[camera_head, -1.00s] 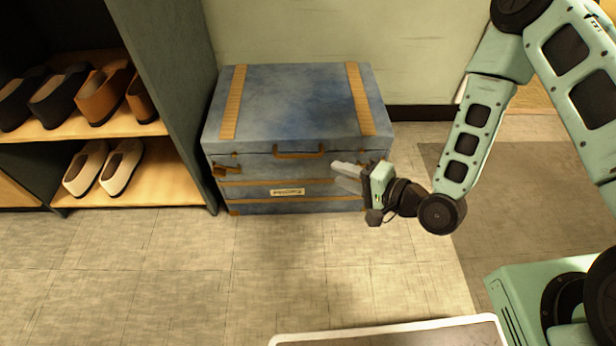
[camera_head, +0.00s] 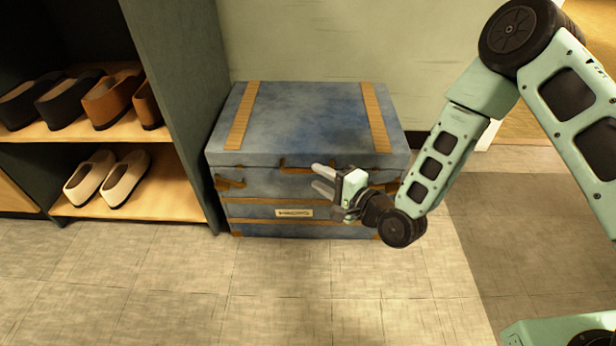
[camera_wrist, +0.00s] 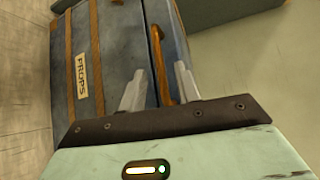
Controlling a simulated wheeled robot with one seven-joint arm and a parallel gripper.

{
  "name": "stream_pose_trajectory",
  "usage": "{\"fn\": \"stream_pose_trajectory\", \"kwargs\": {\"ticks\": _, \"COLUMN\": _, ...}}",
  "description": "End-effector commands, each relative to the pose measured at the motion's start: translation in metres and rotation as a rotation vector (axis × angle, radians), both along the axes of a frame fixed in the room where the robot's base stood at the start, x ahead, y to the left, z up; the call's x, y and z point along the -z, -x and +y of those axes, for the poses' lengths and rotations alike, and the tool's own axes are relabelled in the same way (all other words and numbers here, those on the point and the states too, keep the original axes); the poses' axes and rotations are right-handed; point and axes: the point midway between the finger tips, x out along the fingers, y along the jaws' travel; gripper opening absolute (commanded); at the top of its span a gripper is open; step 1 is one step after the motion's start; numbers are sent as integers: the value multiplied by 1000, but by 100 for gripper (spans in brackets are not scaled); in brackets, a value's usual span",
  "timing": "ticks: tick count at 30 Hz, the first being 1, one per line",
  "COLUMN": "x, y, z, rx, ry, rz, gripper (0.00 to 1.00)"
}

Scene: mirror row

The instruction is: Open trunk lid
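The blue trunk (camera_head: 285,213) stands on the floor against the wall, with its lid (camera_head: 305,120) closed. A brown handle (camera_head: 293,167) is on the lid's front edge; its right part is hidden behind my gripper (camera_head: 318,177). My gripper is open, in front of the trunk, its fingers pointing left. In the wrist view, turned sideways, the handle (camera_wrist: 159,55) shows between the two fingertips (camera_wrist: 160,72). I cannot tell whether the fingers touch it. The label reading PROPS (camera_wrist: 82,75) is on the trunk's front.
A dark green shelf (camera_head: 182,95) with several shoes (camera_head: 110,98) stands close to the trunk's left side. The wall (camera_head: 320,40) is behind the trunk. The tiled floor (camera_head: 250,290) in front is clear.

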Motion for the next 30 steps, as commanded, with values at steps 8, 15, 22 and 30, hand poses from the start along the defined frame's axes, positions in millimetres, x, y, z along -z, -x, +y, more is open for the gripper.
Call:
{"fn": "stream_pose_trajectory", "kwargs": {"ticks": 8, "x": 8, "y": -29, "z": 28, "rx": -1, "ry": 0, "rz": -1, "gripper": 32}}
{"fn": "stream_pose_trajectory", "kwargs": {"ticks": 15, "x": 7, "y": -35, "z": 34, "rx": 0, "ry": 0, "rz": 0, "gripper": 32}}
{"fn": "stream_pose_trajectory", "kwargs": {"ticks": 22, "x": 7, "y": -35, "z": 33, "rx": 0, "ry": 1, "rz": 1, "gripper": 21}}
{"fn": "stream_pose_trajectory", "kwargs": {"ticks": 30, "x": 6, "y": -35, "z": 33, "rx": 0, "ry": 0, "rz": 1, "gripper": 0}}
